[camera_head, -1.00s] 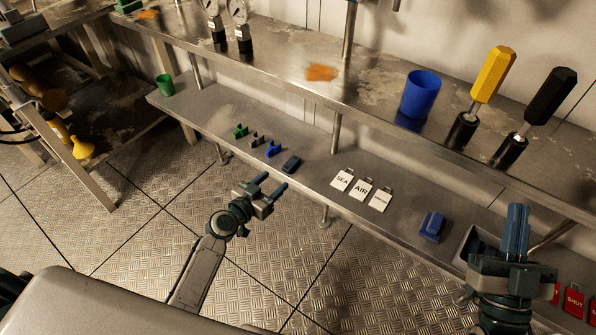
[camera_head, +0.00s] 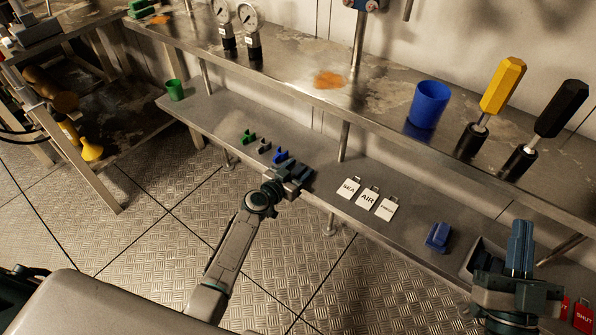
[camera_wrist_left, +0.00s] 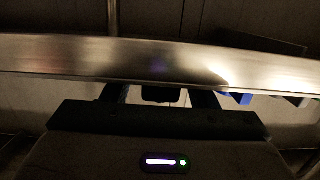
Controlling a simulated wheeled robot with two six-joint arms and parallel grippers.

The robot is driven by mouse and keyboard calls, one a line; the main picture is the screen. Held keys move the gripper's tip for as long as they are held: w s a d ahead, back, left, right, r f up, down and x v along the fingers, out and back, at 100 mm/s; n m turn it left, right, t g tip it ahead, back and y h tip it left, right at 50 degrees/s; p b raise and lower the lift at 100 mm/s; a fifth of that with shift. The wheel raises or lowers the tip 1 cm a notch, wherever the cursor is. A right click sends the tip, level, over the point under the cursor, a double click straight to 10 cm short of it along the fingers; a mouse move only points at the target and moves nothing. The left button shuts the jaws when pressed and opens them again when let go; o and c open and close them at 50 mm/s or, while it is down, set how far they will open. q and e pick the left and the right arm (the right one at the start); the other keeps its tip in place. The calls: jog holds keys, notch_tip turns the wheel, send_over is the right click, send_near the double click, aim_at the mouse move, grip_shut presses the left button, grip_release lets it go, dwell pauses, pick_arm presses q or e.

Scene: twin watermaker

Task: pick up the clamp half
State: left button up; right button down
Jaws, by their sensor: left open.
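The clamp half looks to be the dark blue-grey block (camera_head: 304,174) on the lower shelf, right of the small blue part; my gripper partly covers it in the head view. My left gripper (camera_head: 294,177) is open at the shelf's front edge, with its fingers at the block. In the left wrist view, a dark block (camera_wrist_left: 160,95) shows between the two spread fingers, its lower part hidden by my gripper body. I cannot tell whether the fingers touch it.
Small green (camera_head: 248,137), grey (camera_head: 264,146) and blue (camera_head: 281,157) parts stand left of the block. White tags (camera_head: 367,197) lie to its right, then a blue block (camera_head: 438,237) and a grey tray (camera_head: 470,262). The upper shelf (camera_head: 300,85) overhangs behind.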

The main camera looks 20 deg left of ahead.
pick_arm(q)
jog(key=c, duration=1)
jog(key=shift+c, duration=0.2)
jog(key=shift+r, duration=0.1)
